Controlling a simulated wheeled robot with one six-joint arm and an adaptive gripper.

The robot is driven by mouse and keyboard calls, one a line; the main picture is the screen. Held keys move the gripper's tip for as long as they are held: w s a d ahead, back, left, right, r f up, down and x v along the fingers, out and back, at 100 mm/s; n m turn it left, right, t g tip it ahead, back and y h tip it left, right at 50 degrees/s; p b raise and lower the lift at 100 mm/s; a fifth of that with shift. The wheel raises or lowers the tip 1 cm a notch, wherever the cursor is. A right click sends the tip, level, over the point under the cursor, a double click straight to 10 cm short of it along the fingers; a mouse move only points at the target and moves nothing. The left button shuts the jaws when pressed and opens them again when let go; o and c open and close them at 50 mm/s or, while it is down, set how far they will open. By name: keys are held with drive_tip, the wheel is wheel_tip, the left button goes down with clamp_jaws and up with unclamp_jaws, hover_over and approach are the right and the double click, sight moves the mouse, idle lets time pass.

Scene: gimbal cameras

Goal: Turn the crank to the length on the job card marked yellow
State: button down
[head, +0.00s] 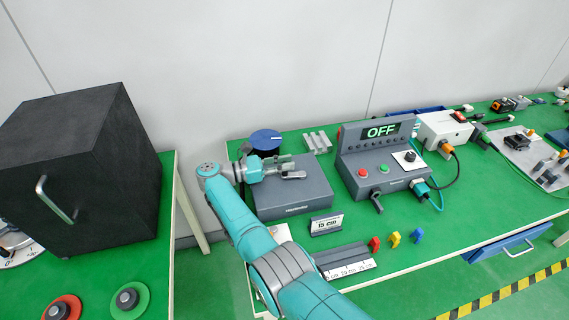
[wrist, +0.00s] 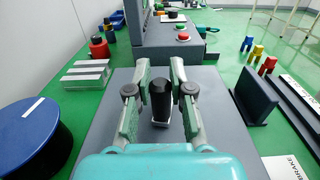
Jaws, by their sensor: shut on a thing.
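My gripper (head: 292,168) is low over the grey box (head: 290,199), with its fingers pointing right. In the wrist view, its fingers (wrist: 161,88) stand on both sides of a black upright handle (wrist: 160,100), which looks like the crank's grip, and are shut on it. The crank arm below the handle is mostly hidden. A small stand with a card reading "15 cm" (head: 327,223) is in front of the box; no yellow mark is legible on it. A ruler strip (head: 348,270) with centimetre marks lies nearer the front edge. A yellow clip (head: 394,239) stands between a red and a blue one.
A control box (head: 384,170) with a display reading "OFF" stands right of the grey box. A blue round-topped object (head: 266,138) and metal bars (head: 317,143) are behind the gripper. A black cabinet (head: 85,170) stands on the left table.

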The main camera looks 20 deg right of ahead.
idle(0.3)
drive_tip(key=c, duration=1)
unclamp_jaws()
drive_tip(key=shift+d, duration=0.1)
wheel_tip(320, 180, up, 10)
drive_tip(key=shift+f, duration=0.1)
